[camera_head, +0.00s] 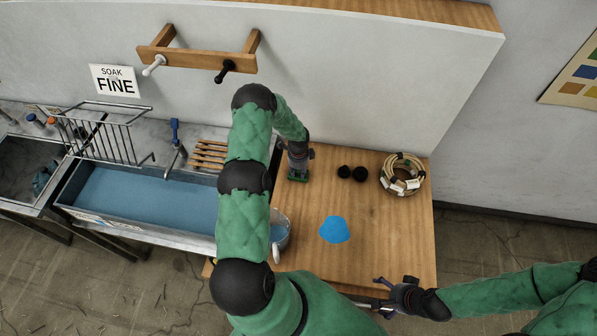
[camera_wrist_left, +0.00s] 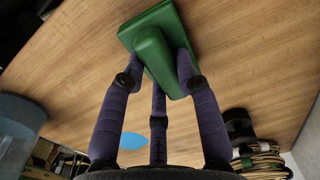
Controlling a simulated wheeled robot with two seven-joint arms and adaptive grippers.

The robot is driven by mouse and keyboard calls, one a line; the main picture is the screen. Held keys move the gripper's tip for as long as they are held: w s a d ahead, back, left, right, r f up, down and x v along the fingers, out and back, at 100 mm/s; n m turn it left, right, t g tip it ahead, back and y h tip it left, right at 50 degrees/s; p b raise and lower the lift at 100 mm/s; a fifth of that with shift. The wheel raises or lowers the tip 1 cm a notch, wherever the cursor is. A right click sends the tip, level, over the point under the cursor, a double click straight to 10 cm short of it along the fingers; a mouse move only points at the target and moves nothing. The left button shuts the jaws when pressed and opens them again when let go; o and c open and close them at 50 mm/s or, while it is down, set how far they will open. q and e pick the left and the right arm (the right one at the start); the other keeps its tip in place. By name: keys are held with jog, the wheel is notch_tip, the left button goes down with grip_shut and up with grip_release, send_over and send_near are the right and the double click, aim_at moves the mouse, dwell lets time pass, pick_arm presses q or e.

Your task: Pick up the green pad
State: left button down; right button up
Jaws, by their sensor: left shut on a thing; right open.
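The green pad (camera_wrist_left: 181,27) is a flat green block with a raised rounded grip along its top. In the left wrist view my left gripper (camera_wrist_left: 160,72) has its purple fingers closed around the grip. The pad is at or just above the wooden table top; I cannot tell whether it touches. In the head view the pad (camera_head: 298,177) shows small under my left gripper (camera_head: 299,165), at the table's back left. My right gripper (camera_head: 384,295) is open and empty near the table's front edge.
A blue patch (camera_head: 335,229) lies mid-table. Two black round things (camera_head: 352,173) and a cane coil (camera_head: 403,174) are at the back right. A clear jug (camera_head: 279,232) stands at the left edge, beside the water trough (camera_head: 140,192). The table's front right is clear.

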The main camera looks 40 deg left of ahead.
pick_arm(q)
jog(key=shift+w+r, duration=0.1)
jog(key=shift+r, duration=0.35)
jog(key=s+a+r+b, duration=0.1)
jog(key=s+a+r, duration=0.1)
jog(key=s+r, duration=0.4)
jog(key=s+a+r+b, duration=0.1)
jog(key=s+a+r, duration=0.2)
jog(key=s+r, duration=0.2)
jog(key=shift+s+a+r, duration=0.25)
jog(key=shift+s+r, duration=0.1)
jog(key=shift+s, duration=0.65)
jog(key=c, duration=1.6)
grip_release()
jog(key=shift+c, duration=1.6)
